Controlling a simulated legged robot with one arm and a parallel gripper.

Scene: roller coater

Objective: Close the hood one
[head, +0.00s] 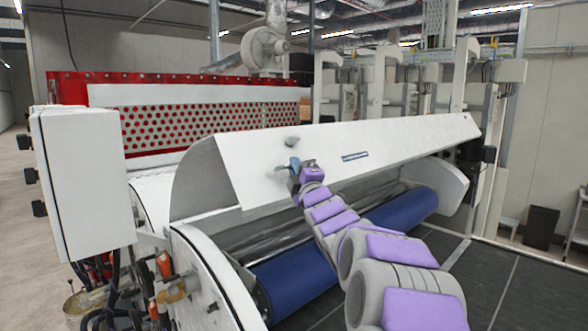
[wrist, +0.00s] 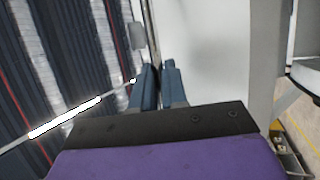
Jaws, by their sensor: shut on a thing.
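The hood (head: 390,140) is a long white angled cover with a small blue label, spanning the machine above a blue roller (head: 340,255). It stands raised, with a gap between its lower edge and the roller. A small grey knob (head: 291,141) sits on its front face. My gripper (head: 293,164) is at the left part of the hood's front face, just below this knob. In the wrist view, the two blue fingers of my gripper (wrist: 159,72) are close together at the edge of the white hood panel (wrist: 215,50).
A white control cabinet (head: 82,185) stands at the left, with hoses below it. A red perforated guard (head: 200,125) is behind. Dark floor mats (head: 500,290) lie clear at the lower right. A dark bin (head: 541,228) stands by the right wall.

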